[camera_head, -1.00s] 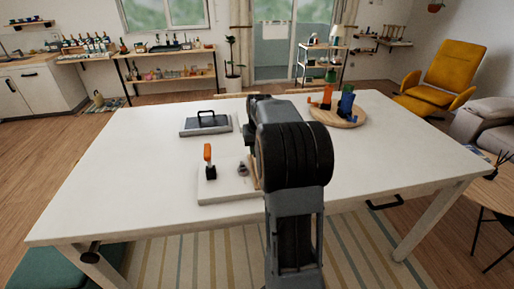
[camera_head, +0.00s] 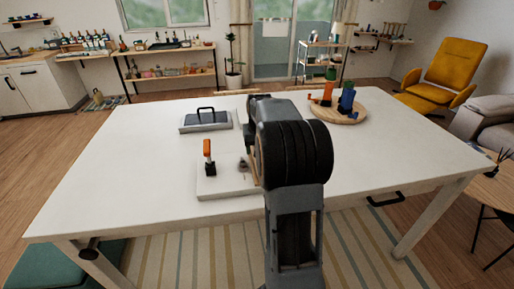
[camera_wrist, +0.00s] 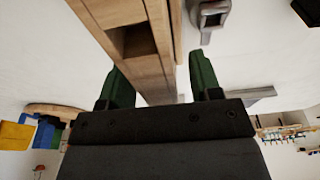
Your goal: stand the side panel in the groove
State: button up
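In the wrist view my gripper (camera_wrist: 158,72) has its two green fingers apart. A pale wooden part (camera_wrist: 158,85) runs between and beyond the fingers, with a strip of white showing between it and the right finger. A rectangular recess (camera_wrist: 130,40) shows in the wood; I cannot tell whether this is the panel or the grooved piece. In the head view my arm hides the gripper and most of the wood. A white base board (camera_head: 225,189) lies on the table, carrying an orange-handled clamp (camera_head: 208,157) and a small grey fitting (camera_head: 243,166).
The white table (camera_head: 120,180) is mostly clear on the left and right. A grey tray with a black handle (camera_head: 206,122) sits behind the board. A round wooden tray (camera_head: 345,119) with orange and blue things stands at the back right.

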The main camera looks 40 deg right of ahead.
notch_tip(320, 180, up, 14)
jog(key=s+a, duration=0.1)
jog(key=s, duration=0.1)
jog(key=shift+s+f, duration=0.2)
dwell(0.4)
jog(key=shift+a, duration=0.1)
jog(key=f, duration=0.3)
jog(key=a+f, duration=0.1)
jog(key=shift+s+f, duration=0.4)
jog(key=s+a+f+n, duration=0.2)
jog(key=s+a+f, duration=0.1)
jog(key=s+a, duration=0.4)
jog(key=s+a+f+n+t+y+p, duration=0.1)
jog(key=s+a+f+n, duration=0.2)
jog(key=s+a, duration=0.5)
jog(key=shift+s+a+f+t, duration=0.25)
jog(key=shift+a+f, duration=0.5)
jog(key=shift+a, duration=2.55)
